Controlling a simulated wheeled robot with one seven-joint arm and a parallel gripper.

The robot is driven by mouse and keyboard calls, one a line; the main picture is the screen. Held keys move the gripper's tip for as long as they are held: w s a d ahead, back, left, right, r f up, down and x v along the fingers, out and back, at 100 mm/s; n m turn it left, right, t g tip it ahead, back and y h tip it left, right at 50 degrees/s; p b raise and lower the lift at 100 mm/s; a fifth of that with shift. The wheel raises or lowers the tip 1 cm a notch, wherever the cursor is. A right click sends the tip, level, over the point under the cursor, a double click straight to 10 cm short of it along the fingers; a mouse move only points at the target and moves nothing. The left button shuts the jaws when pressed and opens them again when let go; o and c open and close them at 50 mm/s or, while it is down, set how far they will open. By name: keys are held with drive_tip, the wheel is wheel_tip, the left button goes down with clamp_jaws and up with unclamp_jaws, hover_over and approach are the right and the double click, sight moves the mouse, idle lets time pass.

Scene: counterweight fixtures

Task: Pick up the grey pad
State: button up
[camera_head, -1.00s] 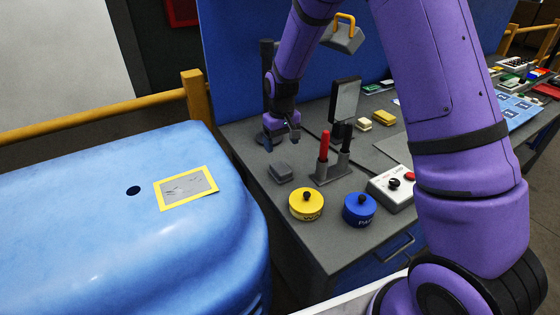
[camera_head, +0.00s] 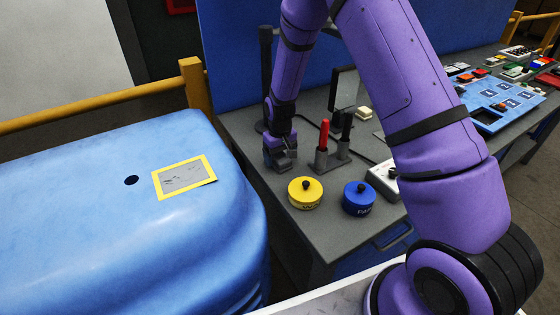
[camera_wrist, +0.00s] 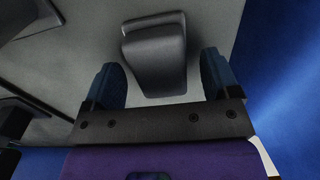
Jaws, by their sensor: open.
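The grey pad (camera_wrist: 157,58) shows in the wrist view as a dark grey block with rounded edges on the grey table top. My gripper (camera_wrist: 160,80) is open, with one blue fingertip to the left of the pad and one to the right. The pad's near part lies between the fingertips, and I see gaps on both sides. In the head view my gripper (camera_head: 281,160) is low over the table's left part. There the pad is mostly hidden by the gripper.
A stand with red and black handles (camera_head: 323,148) is right of my gripper. A yellow round weight (camera_head: 305,195) and a blue one (camera_head: 358,200) stand in front. A blue rounded housing (camera_head: 80,220) is left of the table. A blue panel (camera_head: 235,60) rises behind.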

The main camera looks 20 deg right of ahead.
sight(280, 156)
drive_tip(key=shift+f, duration=0.35)
drive_tip(key=shift+c, duration=0.2)
drive_tip(key=c, duration=1)
drive_tip(key=shift+r, duration=0.1)
wheel_tip(280, 156, up, 10)
drive_tip(key=shift+f, duration=0.1)
